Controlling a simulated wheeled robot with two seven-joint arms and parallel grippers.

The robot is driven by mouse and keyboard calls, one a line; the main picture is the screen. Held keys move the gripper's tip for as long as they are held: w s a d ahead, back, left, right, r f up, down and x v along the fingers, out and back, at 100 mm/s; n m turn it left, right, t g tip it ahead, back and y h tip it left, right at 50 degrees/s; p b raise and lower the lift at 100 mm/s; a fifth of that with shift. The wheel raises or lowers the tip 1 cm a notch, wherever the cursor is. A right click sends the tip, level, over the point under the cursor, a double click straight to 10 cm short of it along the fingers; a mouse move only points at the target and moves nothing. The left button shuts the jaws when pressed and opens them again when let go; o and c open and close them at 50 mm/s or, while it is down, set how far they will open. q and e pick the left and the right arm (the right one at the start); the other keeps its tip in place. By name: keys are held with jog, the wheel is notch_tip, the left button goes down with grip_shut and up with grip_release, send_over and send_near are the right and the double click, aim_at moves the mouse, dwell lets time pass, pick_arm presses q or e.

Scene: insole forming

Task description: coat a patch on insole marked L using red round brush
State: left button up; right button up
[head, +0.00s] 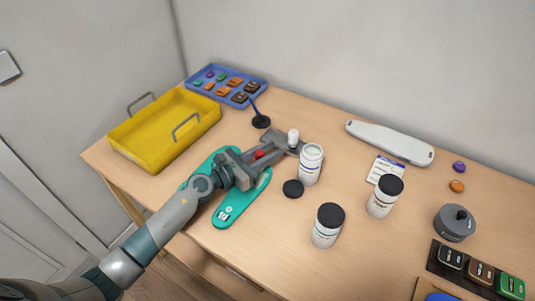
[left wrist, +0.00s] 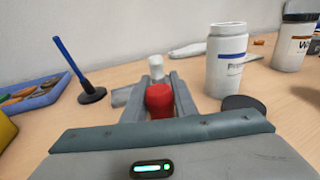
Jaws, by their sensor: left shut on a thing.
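My left gripper (head: 280,146) is shut on the red round brush (head: 260,155), above the table. In the left wrist view the red brush (left wrist: 160,101) sits between the fingers, and a white end (left wrist: 156,66) shows beyond it. Teal insole material (head: 236,205) lies on the table under my left gripper and forearm. It has a white printed mark (head: 224,213) too small to read. An uncapped white jar (head: 311,163) stands just right of the gripper. My right gripper is not in view.
A black lid (head: 292,188) lies beside the open jar. Two black-capped jars (head: 327,228) (head: 381,200) stand to the right. A blue brush (head: 260,118) stands in a black base behind the gripper. A yellow basket (head: 140,152) and blue tray (head: 213,92) are at left.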

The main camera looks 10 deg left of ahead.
pick_arm(q)
jog(key=shift+s, duration=0.2)
dwell(0.5)
jog(key=shift+s+a, duration=0.3)
jog(key=shift+s, duration=0.5)
jog(key=shift+s+a, duration=0.25)
jog(key=shift+s, duration=0.55)
jog(key=shift+s+f, duration=0.1)
jog(key=shift+s, duration=0.05)
jog(key=shift+s+a, duration=0.15)
jog(key=shift+s, duration=0.1)
jog(key=shift+s+a+r+p, duration=0.1)
jog(key=shift+s+a+p, duration=0.15)
jog(key=shift+s, duration=0.45)
jog(key=shift+s+a+r+p, duration=0.1)
jog(key=shift+s+a+p, duration=0.1)
jog(key=shift+s, duration=0.45)
jog(key=shift+r, duration=0.15)
jog(key=r+p, duration=0.6)
jog(key=shift+w, duration=0.2)
